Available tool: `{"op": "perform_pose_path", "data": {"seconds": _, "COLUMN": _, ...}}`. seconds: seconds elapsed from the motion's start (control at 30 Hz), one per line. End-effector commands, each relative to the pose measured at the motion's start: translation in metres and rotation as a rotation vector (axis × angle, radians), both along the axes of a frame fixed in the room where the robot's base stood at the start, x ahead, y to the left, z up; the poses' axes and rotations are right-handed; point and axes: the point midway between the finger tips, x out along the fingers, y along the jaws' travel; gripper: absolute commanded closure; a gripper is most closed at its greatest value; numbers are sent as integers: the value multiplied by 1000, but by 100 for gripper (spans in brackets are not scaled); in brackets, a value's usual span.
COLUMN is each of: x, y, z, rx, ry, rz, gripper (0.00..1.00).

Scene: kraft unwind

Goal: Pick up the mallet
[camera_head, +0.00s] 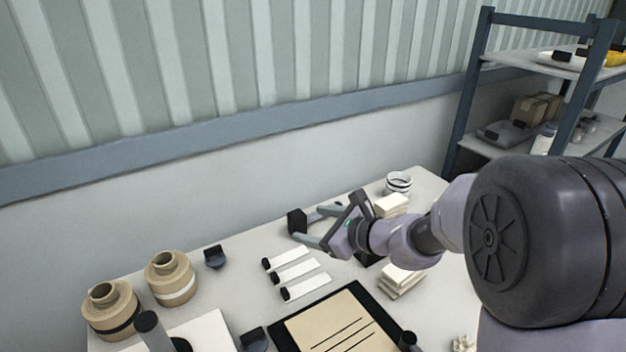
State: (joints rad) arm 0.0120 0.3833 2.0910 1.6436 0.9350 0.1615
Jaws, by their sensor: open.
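A black block (297,221), which looks like the mallet's head, is on the table near the wall. I cannot make out its handle; my gripper may hide it. My gripper (304,229) is open, its two grey fingers spread and pointing left toward the block. The fingertips are very close to the block, one on its right and one just below it in the picture. I cannot tell whether they touch it. Nothing is clearly held between the fingers.
Three white strips with black ends (295,270) lie below my gripper. Kraft rolls (170,278) stand at left. A black-framed board (345,322) lies in front. White stacks (401,280) and a striped cup (398,182) are at right. The wall is close behind.

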Motion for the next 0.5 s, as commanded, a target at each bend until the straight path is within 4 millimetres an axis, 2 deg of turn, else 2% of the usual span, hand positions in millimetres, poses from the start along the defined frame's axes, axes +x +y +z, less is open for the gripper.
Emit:
{"op": "perform_pose_path", "data": {"seconds": 0.03, "x": 22, "y": -7, "z": -26, "rx": 67, "ry": 58, "rz": -88, "gripper": 31}}
{"op": "perform_pose_path", "data": {"seconds": 0.1, "x": 46, "y": -19, "z": -53, "rx": 151, "ry": 118, "rz": -207, "gripper": 31}}
{"op": "perform_pose_path", "data": {"seconds": 0.23, "x": 68, "y": -27, "z": -77, "rx": 214, "ry": 159, "rz": -303, "gripper": 31}}
{"op": "perform_pose_path", "data": {"seconds": 0.5, "x": 125, "y": 15, "z": -110, "rx": 216, "ry": 160, "rz": -305, "gripper": 31}}
